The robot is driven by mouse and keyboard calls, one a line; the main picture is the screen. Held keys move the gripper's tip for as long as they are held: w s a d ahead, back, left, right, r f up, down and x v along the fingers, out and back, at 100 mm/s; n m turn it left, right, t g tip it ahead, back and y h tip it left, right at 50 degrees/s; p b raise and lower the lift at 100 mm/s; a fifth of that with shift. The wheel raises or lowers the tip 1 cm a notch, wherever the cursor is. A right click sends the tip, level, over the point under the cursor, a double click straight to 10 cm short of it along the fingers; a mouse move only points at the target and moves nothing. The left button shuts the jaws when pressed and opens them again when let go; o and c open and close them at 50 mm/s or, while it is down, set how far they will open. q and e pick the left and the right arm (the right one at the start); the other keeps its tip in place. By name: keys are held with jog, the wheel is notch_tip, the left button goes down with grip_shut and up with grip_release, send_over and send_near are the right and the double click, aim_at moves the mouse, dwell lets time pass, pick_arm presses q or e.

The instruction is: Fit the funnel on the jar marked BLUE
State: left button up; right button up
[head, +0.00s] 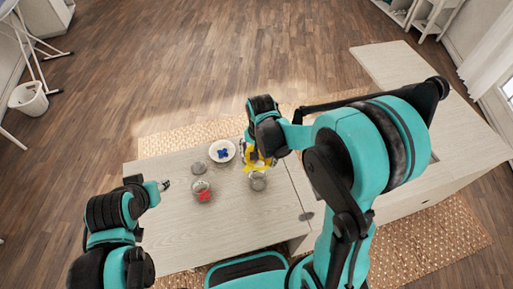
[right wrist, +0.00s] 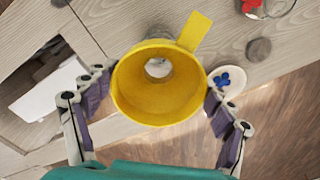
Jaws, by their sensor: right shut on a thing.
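The yellow funnel (head: 260,164) is in my right gripper (head: 256,160). In the right wrist view the funnel (right wrist: 135,103) sits wide mouth toward the camera, between the purple finger pads (right wrist: 158,100), with its tab pointing up and right. A greyish jar (head: 258,184) stands just in front of the funnel in the head view. In the right wrist view part of a grey round shape shows behind the funnel; whether they touch I cannot tell. A glass jar with red contents (head: 203,194) stands to the left. No marking is readable. My left gripper (head: 165,185) is empty at the table's left side.
A white dish (head: 230,154) with blue pieces (head: 223,152) lies at the back of the table. A grey disc (head: 198,169) lies left of it; it also shows in the right wrist view (right wrist: 258,50). The front left tabletop (head: 195,235) is clear.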

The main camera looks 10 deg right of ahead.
notch_tip(320, 180, down, 6)
jog(key=b, duration=0.5)
jog(key=shift+a+f+m, duration=0.15)
jog(key=shift+m, duration=0.15)
dwell(0.7)
jog(key=shift+s+f, duration=0.1)
jog(key=shift+f, duration=0.05)
dwell(1.0)
jog(key=o, duration=1)
